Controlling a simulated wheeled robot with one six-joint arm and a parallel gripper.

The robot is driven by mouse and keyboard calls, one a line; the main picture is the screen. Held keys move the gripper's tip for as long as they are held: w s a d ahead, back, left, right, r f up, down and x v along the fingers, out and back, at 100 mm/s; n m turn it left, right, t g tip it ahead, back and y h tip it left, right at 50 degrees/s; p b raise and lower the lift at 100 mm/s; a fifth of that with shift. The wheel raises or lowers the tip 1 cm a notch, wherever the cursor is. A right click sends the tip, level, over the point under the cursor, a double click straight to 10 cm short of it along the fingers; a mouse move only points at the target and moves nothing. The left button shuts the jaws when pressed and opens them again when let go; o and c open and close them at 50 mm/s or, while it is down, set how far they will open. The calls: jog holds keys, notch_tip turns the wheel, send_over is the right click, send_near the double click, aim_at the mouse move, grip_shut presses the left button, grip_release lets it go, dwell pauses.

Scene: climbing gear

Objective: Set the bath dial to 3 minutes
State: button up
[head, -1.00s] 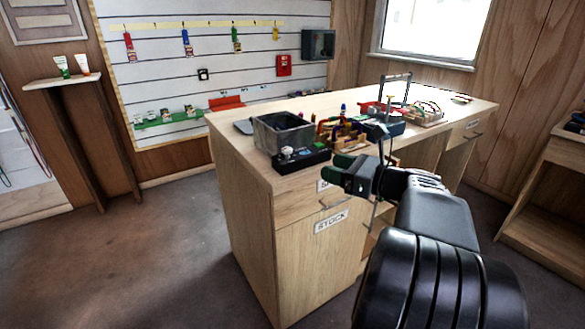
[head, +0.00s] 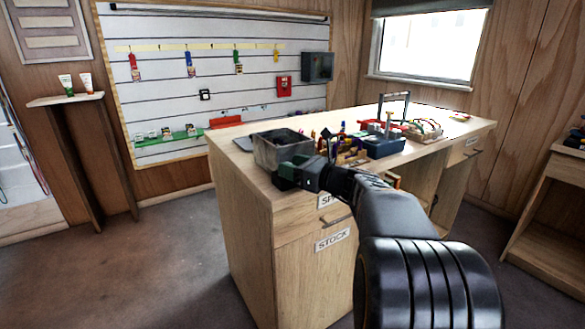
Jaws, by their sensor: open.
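A grey open-topped tub (head: 263,154), which looks like the bath, stands on the near left end of the wooden bench. The black control box at its front, with a light knob on top in the earlier picture, is now hidden behind my gripper (head: 281,176). My gripper is open, with its dark green fingers pointing left, in front of the tub's near side. I cannot tell whether it touches the box or the dial. The dial's setting cannot be read.
The bench (head: 245,190) has colourful small gear, a blue tray (head: 385,147) and a coil of ropes (head: 424,131) to the right of the tub. Drawers labelled STOCK (head: 333,240) are below. The floor at left is clear.

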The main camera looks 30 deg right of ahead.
jog(key=shift+w+a, duration=0.1)
jog(key=c, duration=0.9)
jog(key=shift+o, duration=0.2)
jog(key=shift+h, duration=0.3)
